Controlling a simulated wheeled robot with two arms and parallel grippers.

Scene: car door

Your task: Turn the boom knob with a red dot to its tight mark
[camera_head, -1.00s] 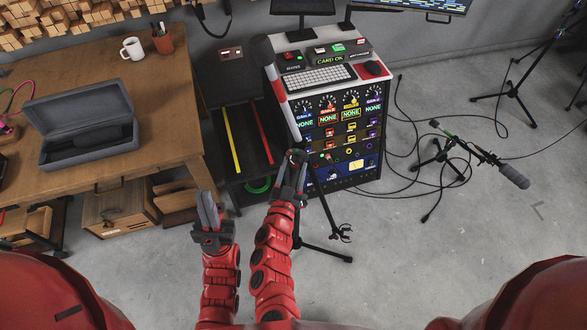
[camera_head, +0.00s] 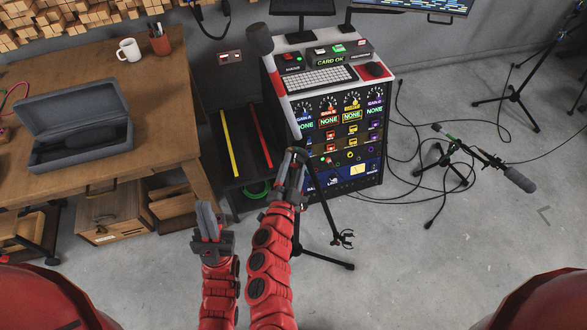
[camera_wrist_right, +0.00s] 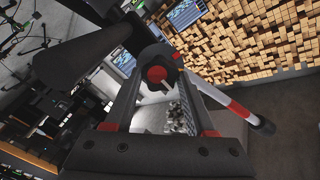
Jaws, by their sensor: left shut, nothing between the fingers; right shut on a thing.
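The boom knob (camera_wrist_right: 157,76) is dark with a red face and a pale pointer line, in the right wrist view. It sits between the fingertips of my right gripper (camera_wrist_right: 160,82), which is shut on it. In the head view my right gripper (camera_head: 297,160) is at the boom stand (camera_head: 325,205), and the knob is hidden there. I cannot make out a tight mark. My left gripper (camera_head: 207,220) is shut and empty, left of the right one, touching nothing.
A rack cart (camera_head: 345,170) with keyboard and dials stands just behind the boom stand. A wooden table (camera_head: 150,130) with an open grey case (camera_head: 75,125) is at left. Another microphone stand (camera_head: 445,160) and loose cables lie at right. Floor at front right is clear.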

